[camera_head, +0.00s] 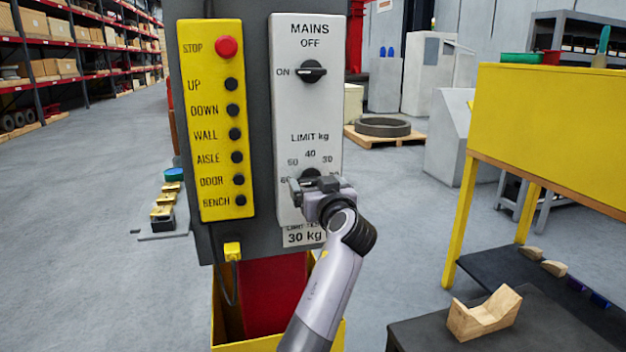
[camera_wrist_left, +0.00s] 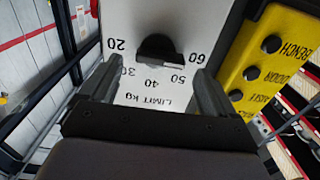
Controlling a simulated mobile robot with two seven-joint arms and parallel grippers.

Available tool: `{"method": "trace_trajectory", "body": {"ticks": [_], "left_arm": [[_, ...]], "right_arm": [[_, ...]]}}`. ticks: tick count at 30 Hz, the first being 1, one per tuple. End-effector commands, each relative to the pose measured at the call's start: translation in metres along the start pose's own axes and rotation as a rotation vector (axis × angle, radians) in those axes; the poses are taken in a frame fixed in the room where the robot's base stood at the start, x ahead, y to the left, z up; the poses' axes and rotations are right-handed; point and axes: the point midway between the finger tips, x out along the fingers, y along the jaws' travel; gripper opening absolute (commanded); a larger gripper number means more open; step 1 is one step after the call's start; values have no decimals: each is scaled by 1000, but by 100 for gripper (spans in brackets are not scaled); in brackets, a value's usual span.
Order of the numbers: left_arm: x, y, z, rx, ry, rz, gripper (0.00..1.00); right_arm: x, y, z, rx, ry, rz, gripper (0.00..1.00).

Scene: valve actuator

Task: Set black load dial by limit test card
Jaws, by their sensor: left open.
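The black load dial (camera_head: 309,174) sits low on the white panel under "LIMIT kg", mostly hidden by my gripper in the head view. In the left wrist view the load dial (camera_wrist_left: 155,47) shows upside down, with numbers 20 to 60 around it. Its pale pointer line lies towards the 60. The limit test card (camera_head: 303,236) below the panel reads "30 kg", its top line partly covered by my arm. My left gripper (camera_head: 314,187) is open in front of the dial. In the wrist view its fingers (camera_wrist_left: 154,92) stand apart, with the dial just beyond them. My right gripper is out of view.
Above the dial is the black MAINS switch (camera_head: 311,71), its handle towards ON. A yellow button panel (camera_head: 215,120) with a red STOP button (camera_head: 226,47) stands close on the left. A yellow bench (camera_head: 550,135) and a wooden V-block (camera_head: 484,314) are at the right.

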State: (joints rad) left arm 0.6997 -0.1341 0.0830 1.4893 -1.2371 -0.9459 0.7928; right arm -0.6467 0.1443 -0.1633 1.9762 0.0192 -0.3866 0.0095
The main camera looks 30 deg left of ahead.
Motion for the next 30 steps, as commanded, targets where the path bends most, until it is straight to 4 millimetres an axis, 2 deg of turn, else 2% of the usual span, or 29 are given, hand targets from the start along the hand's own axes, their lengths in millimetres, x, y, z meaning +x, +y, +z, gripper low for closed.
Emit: {"method": "trace_trajectory", "body": {"ticks": [6,17,22,23,30], "left_arm": [[22,0,-1,1,1,0,89],[26,0,0,1,0,1,89],[26,0,0,1,0,1,37],[26,0,0,1,0,1,33],[26,0,0,13,0,1,33]], "right_arm": [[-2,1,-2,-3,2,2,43],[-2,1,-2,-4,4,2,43],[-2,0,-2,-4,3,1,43],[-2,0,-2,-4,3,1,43],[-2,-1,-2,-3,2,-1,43]]}}
